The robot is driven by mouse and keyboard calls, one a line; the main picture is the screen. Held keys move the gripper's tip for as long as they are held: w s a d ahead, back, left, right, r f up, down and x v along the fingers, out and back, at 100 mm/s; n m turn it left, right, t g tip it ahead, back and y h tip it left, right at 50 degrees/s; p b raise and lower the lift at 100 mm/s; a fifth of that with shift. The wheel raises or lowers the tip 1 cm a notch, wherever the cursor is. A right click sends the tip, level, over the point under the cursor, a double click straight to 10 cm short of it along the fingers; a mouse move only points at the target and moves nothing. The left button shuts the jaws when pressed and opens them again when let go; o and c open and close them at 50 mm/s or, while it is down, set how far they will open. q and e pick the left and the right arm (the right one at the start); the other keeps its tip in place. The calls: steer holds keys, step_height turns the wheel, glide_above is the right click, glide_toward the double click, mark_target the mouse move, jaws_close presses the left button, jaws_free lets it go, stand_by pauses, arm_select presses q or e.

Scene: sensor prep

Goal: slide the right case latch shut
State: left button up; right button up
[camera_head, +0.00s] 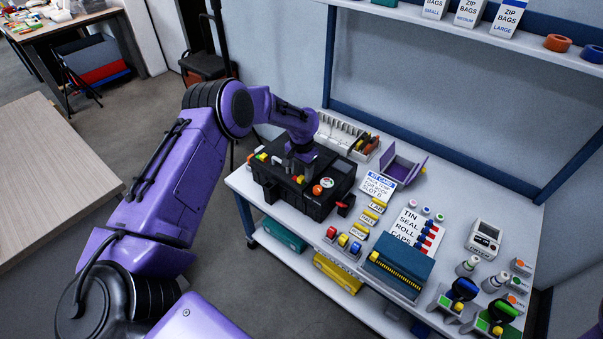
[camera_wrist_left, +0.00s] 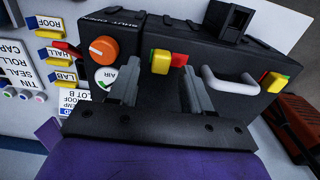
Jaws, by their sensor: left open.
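The black case (camera_head: 318,205) stands on the bench; it fills the upper part of the left wrist view (camera_wrist_left: 235,105). The right case latch (camera_wrist_left: 161,62) is a yellow slider with red showing beside it; it also shows in the head view (camera_head: 300,179). A second yellow latch (camera_wrist_left: 274,82) with green and red beside it sits past the pale handle (camera_wrist_left: 230,82). My left gripper (camera_wrist_left: 160,84) is open over the case top, its fingers pointing toward the right latch, with nothing between them. Contact with the latch cannot be told. My right gripper is out of view.
An orange knob (camera_wrist_left: 103,48) and a round AIR gauge (camera_wrist_left: 106,76) sit beside the right latch.

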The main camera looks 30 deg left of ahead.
arm_select(q)
step_height(320, 180, down, 2)
steer(key=shift+s, duration=0.1)
